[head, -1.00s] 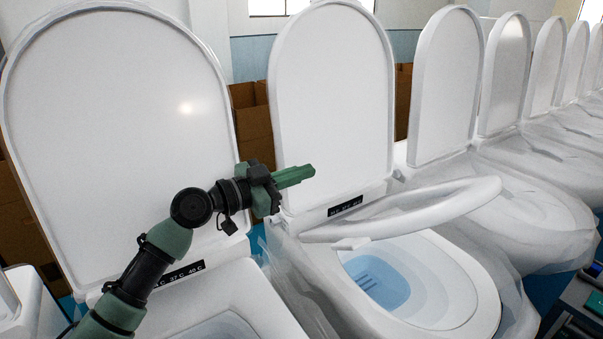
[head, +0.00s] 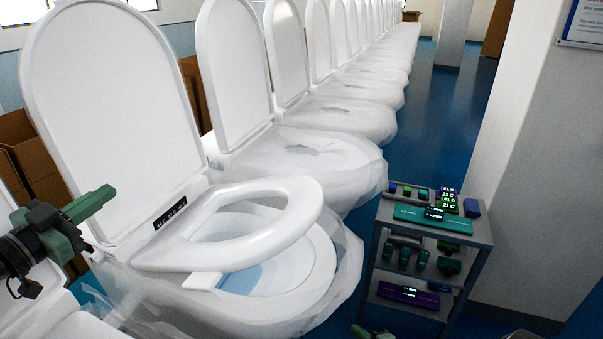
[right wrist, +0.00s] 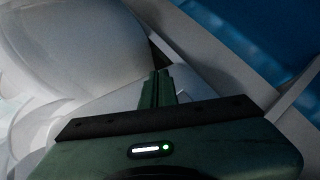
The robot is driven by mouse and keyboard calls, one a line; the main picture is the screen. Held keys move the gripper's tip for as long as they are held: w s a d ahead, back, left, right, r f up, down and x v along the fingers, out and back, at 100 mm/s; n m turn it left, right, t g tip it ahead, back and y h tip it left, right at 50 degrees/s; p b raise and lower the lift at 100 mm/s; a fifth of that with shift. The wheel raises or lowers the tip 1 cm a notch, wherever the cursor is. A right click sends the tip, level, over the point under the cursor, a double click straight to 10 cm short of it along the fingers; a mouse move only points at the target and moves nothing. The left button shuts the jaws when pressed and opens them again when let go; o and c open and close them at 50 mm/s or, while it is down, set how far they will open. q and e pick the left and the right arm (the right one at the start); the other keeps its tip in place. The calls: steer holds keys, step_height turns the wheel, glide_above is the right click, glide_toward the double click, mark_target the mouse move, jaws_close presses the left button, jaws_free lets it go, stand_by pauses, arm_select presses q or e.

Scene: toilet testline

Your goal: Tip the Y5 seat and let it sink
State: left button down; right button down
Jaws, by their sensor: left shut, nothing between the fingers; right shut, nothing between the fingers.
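The white seat ring (head: 300,205) hangs tilted over the bowl (head: 318,268) of the nearest full toilet. Its hinge end is low by the dark label strip, and a gap shows between its underside and the bowl. The lid (head: 110,110) stands upright behind it. My left gripper (head: 108,192) is shut and empty, in front of the lid's lower left edge and apart from the seat. My right gripper shows partly at the bottom edge of the head view (head: 370,332). In the right wrist view (right wrist: 156,88) it is shut and empty, beside a pale surface.
A grey tool cart (head: 425,255) with several devices stands at the right. More toilets with raised lids and plastic-wrapped bowls (head: 310,150) run into the distance. Cardboard boxes (head: 30,150) stand behind. Blue floor (head: 440,110) is open beyond the cart.

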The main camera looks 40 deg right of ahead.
steer(key=w+d+r+n+t+y, duration=0.1)
steer(key=w+d+r+n+t, duration=0.15)
steer(key=r, duration=0.55)
steer(key=w+d+r+n+t, duration=0.1)
steer(key=w+r+n+t, duration=0.15)
steer(key=r, duration=0.45)
step_height(320, 180, up, 33)
steer(key=n+g+y, duration=0.2)
steer(key=n+y, duration=1)
steer(key=n, duration=1.4)
glide_above(313, 209)
steer(key=shift+r, duration=0.2)
steer(key=shift+w+a+r, duration=0.25)
steer(key=shift+w+r, duration=0.15)
steer(key=shift+r, duration=0.05)
steer(key=shift+w+a+r, duration=0.2)
steer(key=shift+w+r, duration=0.15)
steer(key=shift+r, duration=0.1)
steer(key=shift+w+a+r, duration=0.25)
steer(key=shift+w+r, duration=0.1)
steer(key=shift+r, duration=0.25)
